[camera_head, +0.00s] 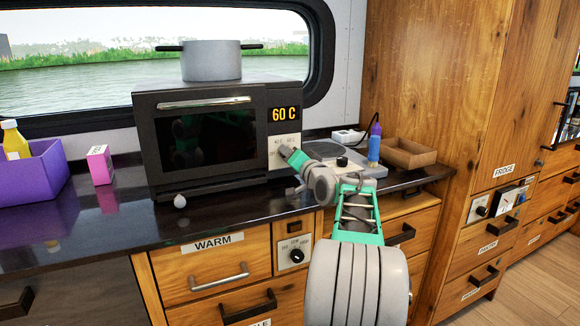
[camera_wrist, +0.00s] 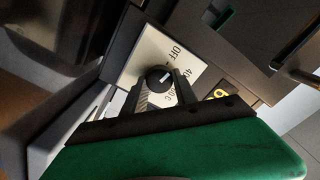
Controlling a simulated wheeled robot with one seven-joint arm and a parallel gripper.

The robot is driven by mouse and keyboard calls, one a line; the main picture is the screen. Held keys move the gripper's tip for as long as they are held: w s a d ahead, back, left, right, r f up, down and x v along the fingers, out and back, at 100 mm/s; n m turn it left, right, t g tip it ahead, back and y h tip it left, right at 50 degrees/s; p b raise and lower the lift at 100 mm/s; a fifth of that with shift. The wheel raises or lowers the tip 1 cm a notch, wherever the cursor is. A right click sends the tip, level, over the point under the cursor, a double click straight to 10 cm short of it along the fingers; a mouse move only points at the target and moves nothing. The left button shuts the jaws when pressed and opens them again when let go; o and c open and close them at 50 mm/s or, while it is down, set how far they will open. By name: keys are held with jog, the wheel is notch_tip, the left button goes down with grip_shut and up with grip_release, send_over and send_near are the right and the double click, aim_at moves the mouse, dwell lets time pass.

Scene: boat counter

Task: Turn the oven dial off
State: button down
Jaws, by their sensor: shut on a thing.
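The black oven (camera_head: 207,182) stands on the counter, with its display (camera_head: 285,114) reading 60 C. Its white dial plate (camera_head: 284,138) is at the right of the front, partly covered by my gripper (camera_head: 289,158). In the wrist view, the round black oven dial (camera_wrist: 156,74) sits on a white plate (camera_wrist: 164,48) marked OFF and 40, with other print partly hidden. A short white mark shows on the dial's face. My gripper (camera_wrist: 160,86) is shut on the dial, one finger on each side.
A grey pot (camera_head: 211,62) stands on the oven. Left are a pink box (camera_head: 100,165) and a purple bin (camera_head: 30,185). Right are a hotplate-like device (camera_head: 362,168), a blue bottle (camera_head: 375,147) and a brown tray (camera_head: 408,153). Drawers, one labelled WARM, lie below.

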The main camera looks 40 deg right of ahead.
jog(key=shift+f+n+b, duration=0.1)
jog(key=shift+n+b, duration=0.75)
jog(key=shift+n, duration=0.25)
jog(key=c, duration=1)
grip_release()
jog(key=shift+o, duration=0.2)
jog(key=v, duration=0.7)
jog(key=shift+s, duration=0.35)
jog(key=shift+a, duration=0.2)
